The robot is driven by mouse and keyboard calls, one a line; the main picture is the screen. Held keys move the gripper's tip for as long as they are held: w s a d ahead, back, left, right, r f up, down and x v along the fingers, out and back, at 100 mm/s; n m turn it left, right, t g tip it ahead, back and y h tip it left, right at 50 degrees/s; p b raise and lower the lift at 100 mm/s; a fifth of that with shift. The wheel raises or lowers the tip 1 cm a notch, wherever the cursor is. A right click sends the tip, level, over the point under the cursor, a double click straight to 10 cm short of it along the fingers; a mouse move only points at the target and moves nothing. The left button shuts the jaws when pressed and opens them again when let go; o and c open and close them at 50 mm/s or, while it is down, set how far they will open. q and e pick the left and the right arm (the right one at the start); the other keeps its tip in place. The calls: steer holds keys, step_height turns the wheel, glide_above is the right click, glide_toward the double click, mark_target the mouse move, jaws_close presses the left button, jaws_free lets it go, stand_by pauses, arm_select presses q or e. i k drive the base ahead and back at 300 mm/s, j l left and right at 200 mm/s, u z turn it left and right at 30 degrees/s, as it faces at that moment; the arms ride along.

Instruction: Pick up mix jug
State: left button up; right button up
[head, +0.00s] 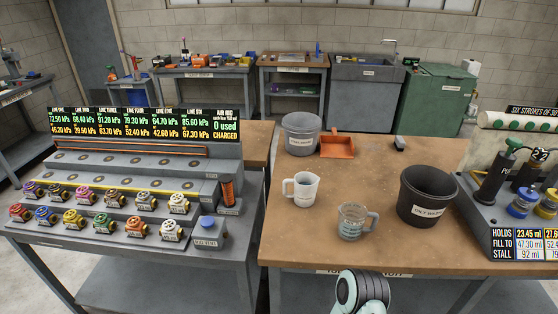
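Two jugs stand upright on the brown wooden bench top. One is a white jug (304,190) with its handle to the left. The other is a clear glass jug (351,222) with pale markings and its handle to the right, nearer the front edge. Their labels are too small to read, so I cannot tell which is the mix jug. Neither jug is held. A rounded grey and pale part of my arm shows at the bottom centre, below the bench edge. Neither gripper's fingers are in view.
A black bucket (427,196) stands right of the glass jug. A pump rig (510,195) is at the right, a valve rack (135,180) at the left.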

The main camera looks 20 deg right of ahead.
mark_target(353, 215)
steer(key=z, duration=1.55)
